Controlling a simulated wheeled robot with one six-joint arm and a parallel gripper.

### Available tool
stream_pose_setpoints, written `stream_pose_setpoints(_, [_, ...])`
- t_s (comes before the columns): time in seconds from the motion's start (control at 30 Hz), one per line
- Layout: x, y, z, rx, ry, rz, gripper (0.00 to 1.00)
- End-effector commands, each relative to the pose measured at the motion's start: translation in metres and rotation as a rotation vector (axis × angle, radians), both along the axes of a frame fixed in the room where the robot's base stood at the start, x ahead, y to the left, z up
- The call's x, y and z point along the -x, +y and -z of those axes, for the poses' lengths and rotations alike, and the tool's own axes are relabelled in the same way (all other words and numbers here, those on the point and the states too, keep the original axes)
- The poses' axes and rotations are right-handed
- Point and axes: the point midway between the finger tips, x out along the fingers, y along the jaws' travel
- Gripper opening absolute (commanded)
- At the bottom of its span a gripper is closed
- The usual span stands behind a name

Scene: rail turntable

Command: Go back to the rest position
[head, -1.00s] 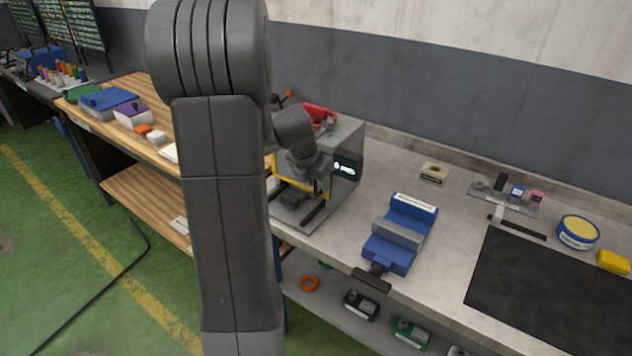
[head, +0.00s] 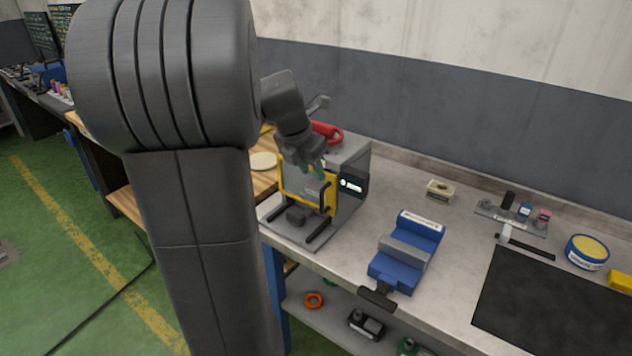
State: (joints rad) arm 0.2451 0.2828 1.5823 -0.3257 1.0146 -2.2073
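My gripper (head: 317,168) is at the end of my dark grey arm, whose large link fills the left middle of the head view. It points down in front of the top of a grey machine (head: 352,208) with a yellow frame (head: 330,200). The fingertips are small and dark against the machine, so I cannot tell whether they are open or shut, or whether they touch it. No held object shows clearly. The machine has a lit display (head: 352,186) and a red handle (head: 328,131) on top.
A blue vise (head: 405,252) stands on the grey bench right of the machine. Farther right are a black mat (head: 545,305), a yellow-topped round tin (head: 587,250) and a small metal fixture (head: 510,214). Green floor (head: 60,240) lies open at left.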

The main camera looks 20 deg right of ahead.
Motion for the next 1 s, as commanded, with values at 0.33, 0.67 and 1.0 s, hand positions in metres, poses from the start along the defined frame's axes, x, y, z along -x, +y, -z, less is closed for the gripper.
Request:
stream_pose_setpoints(0.33, [0.003, 0.005, -0.013, 0.000, 0.000, 0.000, 0.33])
stream_pose_setpoints(0.67, [0.001, 0.001, -0.003, -0.001, 0.003, 0.001, 0.33])
stream_pose_setpoints(1.0, [-0.010, -0.019, 0.054, -0.001, 0.006, 0.002, 0.33])
